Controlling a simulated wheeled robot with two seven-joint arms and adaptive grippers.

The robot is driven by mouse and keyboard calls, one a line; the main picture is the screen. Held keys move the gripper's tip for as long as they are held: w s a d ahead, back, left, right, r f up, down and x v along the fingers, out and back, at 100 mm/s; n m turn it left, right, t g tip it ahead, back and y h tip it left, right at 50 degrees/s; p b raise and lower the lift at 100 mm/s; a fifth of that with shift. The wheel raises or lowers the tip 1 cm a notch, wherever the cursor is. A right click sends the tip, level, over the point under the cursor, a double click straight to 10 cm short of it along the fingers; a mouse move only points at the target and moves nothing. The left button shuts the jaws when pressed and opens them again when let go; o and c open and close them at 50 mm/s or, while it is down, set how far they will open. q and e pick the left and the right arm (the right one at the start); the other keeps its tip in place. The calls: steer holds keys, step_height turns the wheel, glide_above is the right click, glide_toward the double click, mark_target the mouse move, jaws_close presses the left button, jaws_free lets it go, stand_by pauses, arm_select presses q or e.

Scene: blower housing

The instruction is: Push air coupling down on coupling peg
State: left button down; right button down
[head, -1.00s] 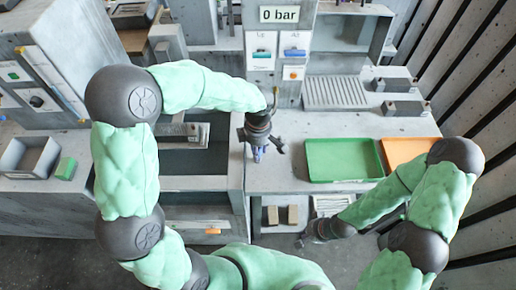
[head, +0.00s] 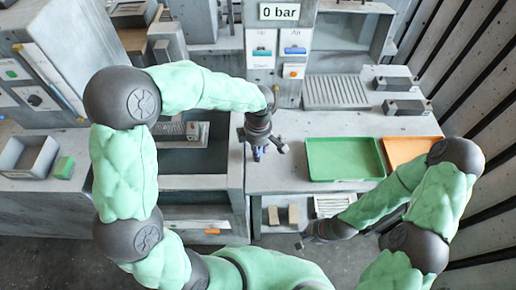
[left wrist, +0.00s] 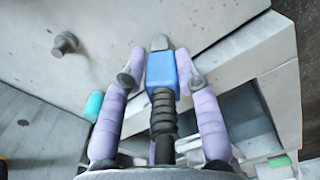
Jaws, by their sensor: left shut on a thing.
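The air coupling (left wrist: 160,72) is a blue block with a grey tip and a dark ribbed hose section behind it, seen in the left wrist view. My left gripper (left wrist: 160,80) is shut on it, with a purple finger on each side. In the head view my left gripper (head: 262,150) hangs over the front edge of the bench, with a little blue showing at its fingers. A short grey peg (left wrist: 65,43), perhaps the coupling peg, sticks out of a pale surface, apart from the coupling. My right gripper (head: 312,232) is low by the bench front; its fingers are too small to read.
A green tray (head: 345,178) and an orange tray (head: 405,150) lie on the bench right of my left gripper. A panel with a "0 bar" display (head: 279,13) stands behind. A grey bin (head: 28,157) and a green block (head: 64,167) are at the left.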

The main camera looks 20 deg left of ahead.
arm_select(q)
steer(key=c, duration=0.8)
jaws_free()
steer(key=shift+c, duration=0.2)
step_height(320, 180, up, 12)
